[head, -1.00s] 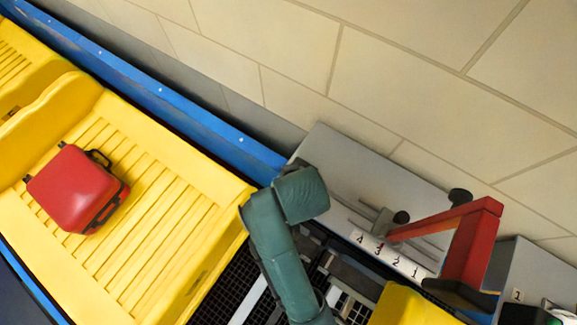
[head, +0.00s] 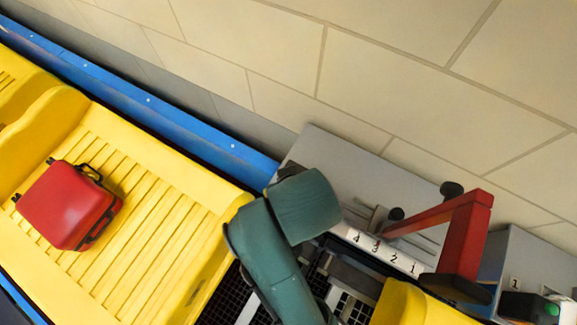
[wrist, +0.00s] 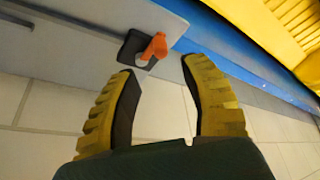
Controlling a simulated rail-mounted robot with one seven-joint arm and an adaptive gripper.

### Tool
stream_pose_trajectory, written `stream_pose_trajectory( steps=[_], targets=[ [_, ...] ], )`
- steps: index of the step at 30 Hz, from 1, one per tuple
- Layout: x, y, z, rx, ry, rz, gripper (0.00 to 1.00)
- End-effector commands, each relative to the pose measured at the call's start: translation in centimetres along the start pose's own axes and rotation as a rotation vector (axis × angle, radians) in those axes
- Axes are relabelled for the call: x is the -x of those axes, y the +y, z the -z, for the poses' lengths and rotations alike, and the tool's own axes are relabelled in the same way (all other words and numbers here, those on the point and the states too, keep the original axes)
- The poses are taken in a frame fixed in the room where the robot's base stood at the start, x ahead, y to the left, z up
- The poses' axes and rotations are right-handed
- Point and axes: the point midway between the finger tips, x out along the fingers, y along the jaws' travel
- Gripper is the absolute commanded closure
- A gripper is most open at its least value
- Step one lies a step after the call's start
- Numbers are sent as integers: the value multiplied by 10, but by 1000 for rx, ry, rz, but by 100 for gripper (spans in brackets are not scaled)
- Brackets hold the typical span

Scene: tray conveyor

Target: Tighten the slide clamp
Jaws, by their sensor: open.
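An orange lever on a black base (wrist: 154,47) sits near the end of a grey panel (wrist: 85,42) in the wrist view, beside the blue rail. I take it for the slide clamp, but its label is not seen. My gripper (wrist: 161,67) is open, its two yellow ribbed fingers apart and empty. The lever shows just beyond the fingertips, between them in the picture; no contact is visible. In the head view, my arm covers most of that panel end, and my fingers are hidden.
The grey panel carries a scale numbered 4 to 1 (head: 385,255), black knobs and a red angled arm (head: 463,230). A red suitcase (head: 68,205) lies in a yellow tray (head: 165,235) at left. A blue rail (head: 150,100) runs along the wall.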

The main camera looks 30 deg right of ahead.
Motion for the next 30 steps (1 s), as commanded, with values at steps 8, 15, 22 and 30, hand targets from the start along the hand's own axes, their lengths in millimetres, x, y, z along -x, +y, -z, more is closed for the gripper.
stream_pose_trajectory(
  steps=[8,15,22,30],
  targets=[
    [30,0,0,1,0,0,54],
    [43,0,0,0,-1,0,54],
    [43,0,0,0,0,0,54],
    [43,0,0,0,1,0,54]
  ],
)
